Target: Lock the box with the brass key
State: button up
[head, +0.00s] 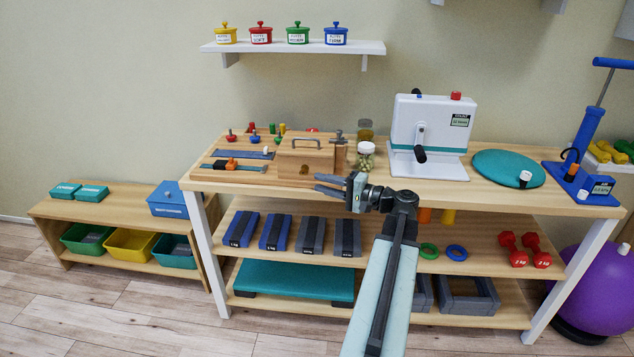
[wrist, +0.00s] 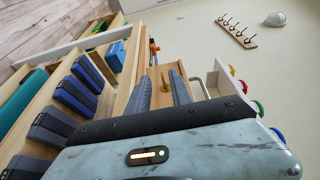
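The wooden box (head: 312,158) with a metal handle on top stands on the bench, left of centre. A small brass-coloured piece, probably the brass key (head: 305,169), shows at the middle of its front. In the wrist view a brass-coloured piece (wrist: 164,80) stands out against the wooden box, between my fingers. How deep it sits in the box I cannot tell. My gripper (head: 316,184) is in front of the box, low and slightly right of the brass piece. Its two grey fingers (wrist: 161,80) are apart, with a gap visible around the brass piece.
A board with coloured knobs (head: 245,154) lies left of the box. A jar (head: 366,155) and a white crank device (head: 430,135) stand to the right. Weights (head: 347,236) lie on the shelf below. A wall shelf (head: 292,48) holds several coloured pots.

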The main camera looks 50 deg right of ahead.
jog(key=shift+s, duration=0.45)
jog(key=v, duration=0.7)
jog(key=shift+s, duration=0.4)
jog(key=shift+d, duration=0.1)
